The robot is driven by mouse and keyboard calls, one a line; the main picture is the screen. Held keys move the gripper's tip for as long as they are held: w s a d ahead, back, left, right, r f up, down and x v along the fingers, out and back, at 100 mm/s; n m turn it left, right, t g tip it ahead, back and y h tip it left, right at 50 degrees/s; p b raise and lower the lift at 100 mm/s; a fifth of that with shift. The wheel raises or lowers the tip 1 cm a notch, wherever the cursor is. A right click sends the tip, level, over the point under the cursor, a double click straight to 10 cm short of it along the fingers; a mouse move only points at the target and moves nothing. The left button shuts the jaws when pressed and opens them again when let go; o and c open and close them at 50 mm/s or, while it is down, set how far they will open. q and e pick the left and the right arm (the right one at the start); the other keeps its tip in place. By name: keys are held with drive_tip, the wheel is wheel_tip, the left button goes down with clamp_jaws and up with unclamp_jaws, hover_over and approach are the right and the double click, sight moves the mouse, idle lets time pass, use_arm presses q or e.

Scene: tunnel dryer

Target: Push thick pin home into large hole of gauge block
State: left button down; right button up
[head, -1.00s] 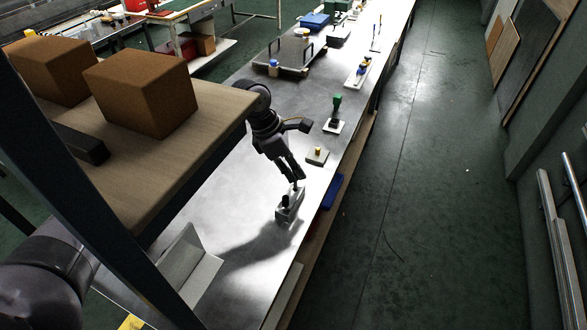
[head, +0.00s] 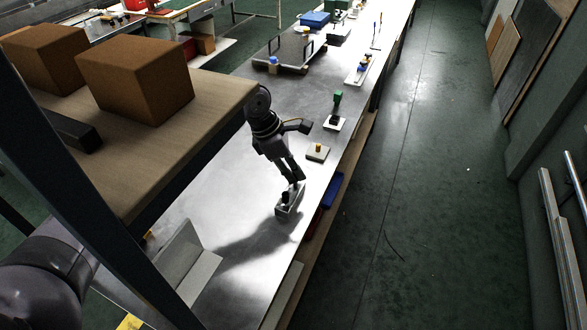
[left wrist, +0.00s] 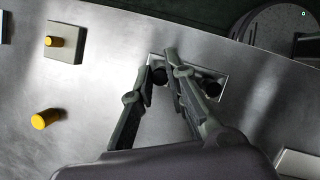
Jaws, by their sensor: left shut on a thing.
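The gauge block (head: 288,210) is a small light grey block on the metal bench in the head view; its pale top also shows in the left wrist view (left wrist: 180,112). My left gripper (head: 297,181) points down at the block's far end. In the left wrist view its fingers (left wrist: 162,70) are closed around a dark round piece, which I take as the thick pin (left wrist: 159,77). How deep it sits is hidden by the fingers. A second dark round piece (head: 285,197) is at the block's other end. My right gripper is not in view.
A pale block with a yellow peg (head: 318,152) sits behind the gauge block. A green-topped piece on a white plate (head: 336,122) is farther back. An angled grey plate (head: 190,262) is at the front left. A wooden shelf with brown boxes (head: 135,80) overhangs the left.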

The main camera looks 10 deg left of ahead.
use_arm(q)
drive_tip(key=shift+f+b, duration=0.65)
drive_tip(key=shift+f, duration=0.15)
drive_tip(key=c, duration=1.5)
unclamp_jaws()
drive_tip(key=shift+r, duration=0.1)
drive_tip(key=v, duration=1.2)
